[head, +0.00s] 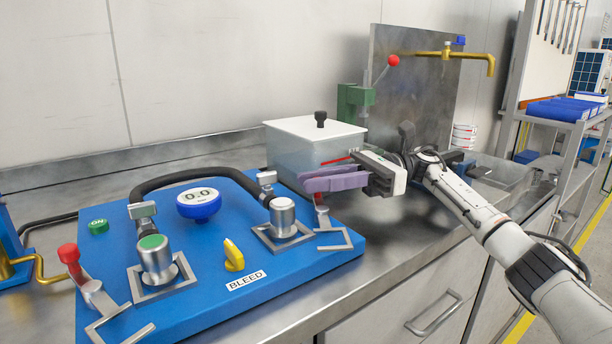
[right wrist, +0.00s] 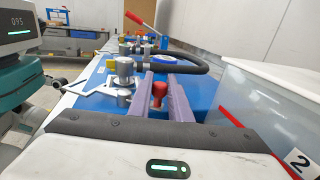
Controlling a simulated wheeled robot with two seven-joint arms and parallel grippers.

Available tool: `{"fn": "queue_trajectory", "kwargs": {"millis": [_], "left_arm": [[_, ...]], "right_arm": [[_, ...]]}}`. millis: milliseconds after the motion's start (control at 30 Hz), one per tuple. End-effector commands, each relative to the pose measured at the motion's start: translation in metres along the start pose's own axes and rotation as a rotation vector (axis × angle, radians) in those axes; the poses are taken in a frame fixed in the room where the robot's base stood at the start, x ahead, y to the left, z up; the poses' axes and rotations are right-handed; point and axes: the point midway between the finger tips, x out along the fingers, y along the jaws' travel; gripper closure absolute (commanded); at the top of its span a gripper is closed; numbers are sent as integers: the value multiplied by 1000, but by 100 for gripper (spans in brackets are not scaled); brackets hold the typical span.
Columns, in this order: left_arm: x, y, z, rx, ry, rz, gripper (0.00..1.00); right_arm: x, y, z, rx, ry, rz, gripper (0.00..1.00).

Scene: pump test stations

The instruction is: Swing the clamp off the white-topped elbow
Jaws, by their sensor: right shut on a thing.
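The white-topped elbow (head: 283,216) stands on the right part of the blue board (head: 205,290), with a black hose running into it. Its clamp has a red-knobbed handle (head: 321,199) that stands up just to the elbow's right. My right gripper (head: 306,181) reaches in from the right, its purple fingers shut on this handle. In the right wrist view the red knob (right wrist: 158,92) shows between the fingers, and the elbow (right wrist: 125,72) stands beyond it. I cannot tell whether the clamp touches the elbow. My left gripper is not in view.
A lidded clear box (head: 300,150) stands close behind my right gripper. A green-topped elbow (head: 155,258) and another red-knobbed clamp (head: 69,254) are at the board's left. A gauge (head: 198,202) and a yellow valve (head: 233,256) sit between. Bare bench lies to the board's right.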

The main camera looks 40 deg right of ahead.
Motion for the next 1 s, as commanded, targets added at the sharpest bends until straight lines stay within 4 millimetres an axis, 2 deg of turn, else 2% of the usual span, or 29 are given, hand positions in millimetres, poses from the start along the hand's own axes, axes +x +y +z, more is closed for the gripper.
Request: {"fn": "queue_trajectory", "kwargs": {"millis": [133,600,633,733,1000], "left_arm": [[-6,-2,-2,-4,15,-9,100],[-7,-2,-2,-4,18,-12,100],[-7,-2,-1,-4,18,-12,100],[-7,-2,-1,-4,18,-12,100],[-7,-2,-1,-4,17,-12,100]], "right_arm": [[2,-1,2,0,1,32,100],[5,-1,0,-2,2,45,100],[5,-1,0,-2,2,45,79],[5,-1,0,-2,2,44,64],[5,-1,0,-2,2,44,64]]}}
